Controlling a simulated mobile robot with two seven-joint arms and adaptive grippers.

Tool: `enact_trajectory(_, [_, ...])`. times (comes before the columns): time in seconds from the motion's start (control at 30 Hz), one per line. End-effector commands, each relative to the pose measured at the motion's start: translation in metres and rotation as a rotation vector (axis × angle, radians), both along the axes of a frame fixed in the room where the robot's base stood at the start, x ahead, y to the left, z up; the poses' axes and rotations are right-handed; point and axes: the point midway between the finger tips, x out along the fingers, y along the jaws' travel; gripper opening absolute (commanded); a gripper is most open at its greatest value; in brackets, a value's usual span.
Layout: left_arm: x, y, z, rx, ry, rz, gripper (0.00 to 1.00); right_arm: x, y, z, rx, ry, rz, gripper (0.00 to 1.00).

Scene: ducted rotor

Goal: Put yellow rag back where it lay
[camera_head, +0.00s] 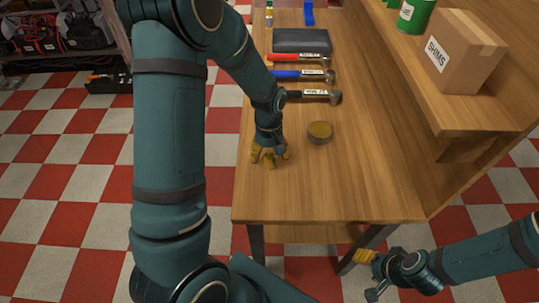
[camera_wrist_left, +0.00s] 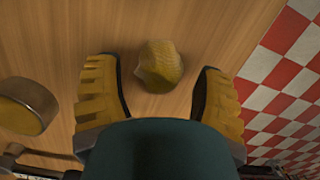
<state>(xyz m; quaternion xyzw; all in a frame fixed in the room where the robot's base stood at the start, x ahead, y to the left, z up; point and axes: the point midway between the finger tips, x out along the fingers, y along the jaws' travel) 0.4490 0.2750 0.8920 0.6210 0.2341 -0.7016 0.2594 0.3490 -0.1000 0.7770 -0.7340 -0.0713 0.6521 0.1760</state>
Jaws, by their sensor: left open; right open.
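The yellow rag (camera_wrist_left: 160,66) lies crumpled on the wooden bench top in the left wrist view, just past and between the fingertips. My left gripper (camera_wrist_left: 158,85) is open there, one yellow finger on each side, with no clear contact with the rag. In the head view my left gripper (camera_head: 269,156) is low over the near left part of the bench. The rag cannot be told apart from the yellow fingers in that view. My right gripper (camera_head: 365,257) is open and empty, off the bench's near right corner.
A round tin (camera_head: 320,133) stands right of my left gripper; it also shows in the left wrist view (camera_wrist_left: 28,104). Several hammers, including a black one (camera_head: 315,95), and a dark case (camera_head: 301,40) lie farther back. A shelf holds a SHIMS box (camera_head: 468,55). The near bench top (camera_head: 335,190) is clear.

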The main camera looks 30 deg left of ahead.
Motion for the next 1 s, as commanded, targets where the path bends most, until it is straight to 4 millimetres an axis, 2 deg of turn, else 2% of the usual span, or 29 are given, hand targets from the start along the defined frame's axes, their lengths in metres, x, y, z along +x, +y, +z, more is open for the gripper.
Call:
enact_trajectory(0.3, [0.007, 0.005, 0.064, 0.000, -0.006, 0.000, 0.68, 0.004, -0.001, 0.014, -0.002, -0.009, -0.008, 0.55])
enact_trajectory(0.5, [0.010, 0.007, 0.097, 0.000, -0.004, 0.000, 0.68, 0.006, -0.001, 0.020, -0.003, -0.014, -0.011, 0.55])
enact_trajectory(0.7, [0.011, 0.008, 0.113, 0.000, -0.001, 0.000, 0.68, 0.007, -0.001, 0.022, -0.004, -0.017, -0.013, 0.55])
enact_trajectory(1.0, [0.011, 0.008, 0.114, 0.000, 0.000, 0.000, 0.68, 0.008, -0.001, 0.022, -0.004, -0.017, -0.013, 0.55])
